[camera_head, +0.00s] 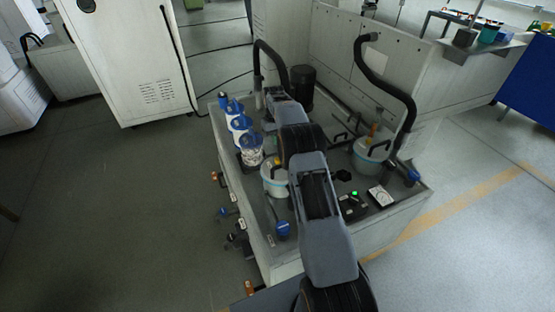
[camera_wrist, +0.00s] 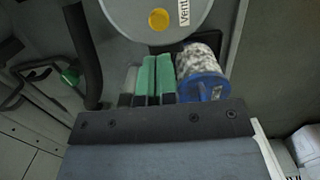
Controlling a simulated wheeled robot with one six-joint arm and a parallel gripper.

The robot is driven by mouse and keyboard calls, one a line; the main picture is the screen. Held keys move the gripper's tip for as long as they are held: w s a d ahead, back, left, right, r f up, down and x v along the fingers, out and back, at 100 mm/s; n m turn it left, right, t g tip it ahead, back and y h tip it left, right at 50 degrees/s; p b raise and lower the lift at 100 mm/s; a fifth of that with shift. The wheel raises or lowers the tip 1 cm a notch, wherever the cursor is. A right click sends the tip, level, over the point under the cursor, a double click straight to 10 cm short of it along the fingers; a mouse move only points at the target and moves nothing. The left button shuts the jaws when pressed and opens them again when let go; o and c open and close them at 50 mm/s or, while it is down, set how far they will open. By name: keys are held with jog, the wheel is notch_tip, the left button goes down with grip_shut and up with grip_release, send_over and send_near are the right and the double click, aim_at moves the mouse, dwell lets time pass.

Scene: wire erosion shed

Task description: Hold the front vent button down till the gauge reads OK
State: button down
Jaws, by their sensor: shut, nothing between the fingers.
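A yellow round button (camera_wrist: 158,19) sits on a pale grey canister lid (camera_wrist: 130,10) beside a "Vent" label in the wrist view. My gripper (camera_wrist: 153,62) has green fingers, shut and empty, their tips below the button in the picture and apart from it. In the head view, one pale canister (camera_head: 270,184) stands beside my arm and another canister (camera_head: 365,163) stands to the right with an orange part on top. My gripper is hidden behind my arm there. A white-faced gauge (camera_head: 380,196) lies on the machine top, its reading too small to tell. A green light (camera_head: 354,193) glows beside it.
A blue-flanged spool-like cartridge (camera_wrist: 204,88) is right of my fingers. Several blue-topped cartridges (camera_head: 240,124) line the machine's left side. Black curved hoses (camera_head: 385,85) rise at the right and back. A black hose (camera_wrist: 85,55) also stands left of my fingers. Floor is clear at left.

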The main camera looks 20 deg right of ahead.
aim_at(278, 161)
jog(key=shift+f, duration=0.2)
jog(key=f+b, duration=0.6)
jog(key=b, duration=0.1)
jog(key=shift+s+f, duration=0.3)
jog(key=shift+s, duration=0.05)
dwell(0.3)
jog(key=shift+f, duration=0.7)
jog(key=shift+w+r, duration=0.1)
jog(key=shift+r, duration=0.2)
jog(key=p, duration=0.1)
jog(key=w+p, duration=0.1)
jog(key=p, duration=0.1)
jog(key=shift+w+r, duration=0.3)
jog(key=shift+r, duration=0.1)
jog(key=shift+w+p, duration=0.45)
jog(key=shift+p, duration=0.35)
jog(key=shift+w, duration=0.15)
jog(key=shift+f, duration=0.1)
